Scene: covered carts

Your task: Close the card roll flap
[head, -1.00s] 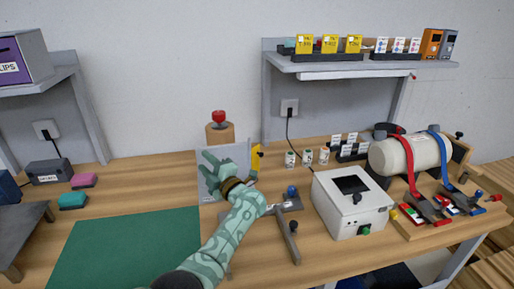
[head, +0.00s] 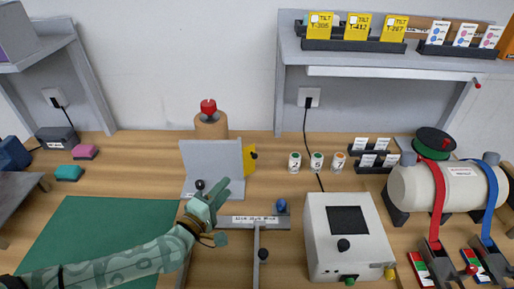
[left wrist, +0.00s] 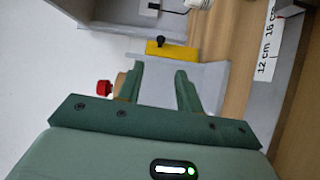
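No part in view carries a readable card roll label. The likeliest flap is a grey upright panel (head: 215,157) on a grey base, with a yellow piece (head: 249,158) at its right edge; a black knob (head: 200,185) shows low in front of it. My left gripper (head: 212,194) is in front of the panel's lower part, beside that knob; contact cannot be told. In the left wrist view my left gripper (left wrist: 159,82) has its fingers apart with nothing held, and the grey panel (left wrist: 158,82) shows behind and between them. My right gripper is not in view.
A red knob on a wooden block (head: 210,127) stands behind the panel. A grey bar fixture (head: 255,250) and a white box with a screen (head: 315,238) are to the right. A green mat (head: 90,225) lies left. A shelf (head: 350,59) hangs above.

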